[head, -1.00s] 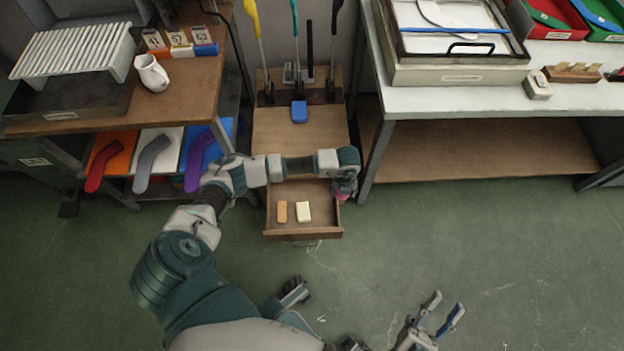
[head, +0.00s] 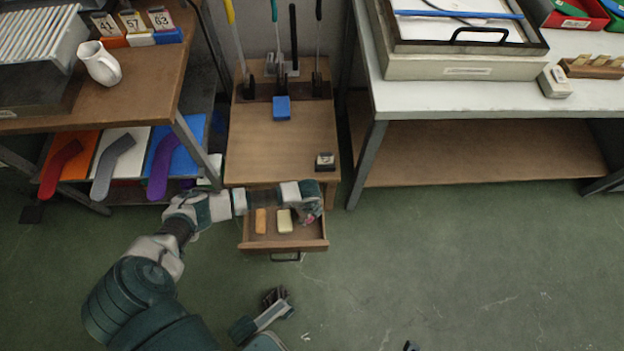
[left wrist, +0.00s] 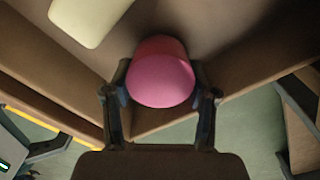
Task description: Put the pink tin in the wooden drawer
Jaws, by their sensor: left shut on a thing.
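The pink tin (left wrist: 162,78) is a short round tin between the fingers of my left gripper (left wrist: 160,100) in the left wrist view. My left gripper also shows in the head view (head: 309,214), over the right part of the open wooden drawer (head: 285,246). It is shut on the tin, which is mostly hidden there. The tin is over the drawer's floor near a corner; I cannot tell whether it touches the floor.
An orange block (head: 261,221) and a cream block (head: 285,220) lie in the drawer, left of my left gripper. The cabinet top (head: 275,155) is above and behind. Tables flank both sides.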

